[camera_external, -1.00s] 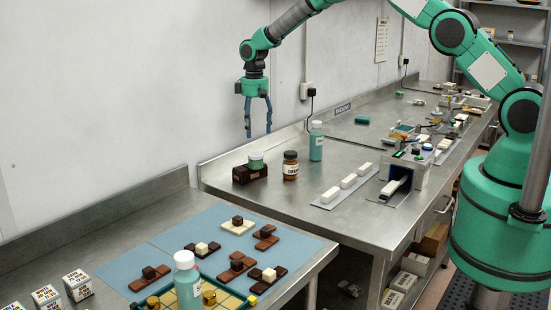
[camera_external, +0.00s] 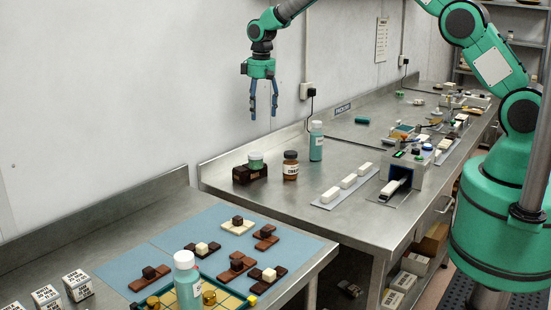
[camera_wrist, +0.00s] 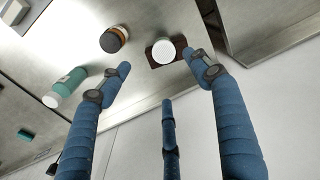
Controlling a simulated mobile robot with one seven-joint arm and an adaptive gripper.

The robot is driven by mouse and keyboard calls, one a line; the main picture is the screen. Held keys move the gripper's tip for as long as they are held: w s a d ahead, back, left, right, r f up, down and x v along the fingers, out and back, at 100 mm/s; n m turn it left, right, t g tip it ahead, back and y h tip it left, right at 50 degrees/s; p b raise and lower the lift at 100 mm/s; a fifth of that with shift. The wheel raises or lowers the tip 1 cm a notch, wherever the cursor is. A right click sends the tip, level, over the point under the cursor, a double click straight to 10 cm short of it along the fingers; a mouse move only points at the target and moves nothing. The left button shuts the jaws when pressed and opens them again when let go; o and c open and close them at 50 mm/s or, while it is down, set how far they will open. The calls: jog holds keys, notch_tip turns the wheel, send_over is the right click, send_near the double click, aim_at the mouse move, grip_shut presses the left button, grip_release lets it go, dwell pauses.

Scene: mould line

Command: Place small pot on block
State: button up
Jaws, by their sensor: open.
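A small pot (camera_external: 255,157) with a white lid and green body stands on a dark brown block (camera_external: 251,174) on the steel bench. In the wrist view the pot's white lid (camera_wrist: 165,53) shows from above, with the block (camera_wrist: 179,43) under and around it. My gripper (camera_external: 264,115) is open and empty, raised well above the pot, fingers pointing down. In the wrist view its blue fingers (camera_wrist: 163,85) spread apart, with the pot beyond and between them. Nothing is held.
A brown jar (camera_external: 290,166) with a label stands just right of the block, and a green bottle (camera_external: 316,141) behind it. White bars (camera_external: 348,182) lie on a grey mat to the right. A lower bench in front carries small block stacks (camera_external: 238,225) on a blue mat.

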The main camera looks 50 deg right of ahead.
jog(key=s+r+m+t, duration=0.1)
jog(key=s+r+t, duration=0.2)
jog(key=s+r, duration=2.35)
jog(key=s+r+m+t, duration=0.1)
jog(key=s+r+t, duration=0.1)
jog(key=s, duration=2.8)
jog(key=shift+d+r, duration=0.25)
jog(key=shift+d, duration=0.2)
jog(key=shift+s, duration=0.1)
notch_tip(320, 180, down, 17)
jog(key=b, duration=1.7)
jog(key=shift+o, duration=0.5)
jog(key=shift+r, duration=0.1)
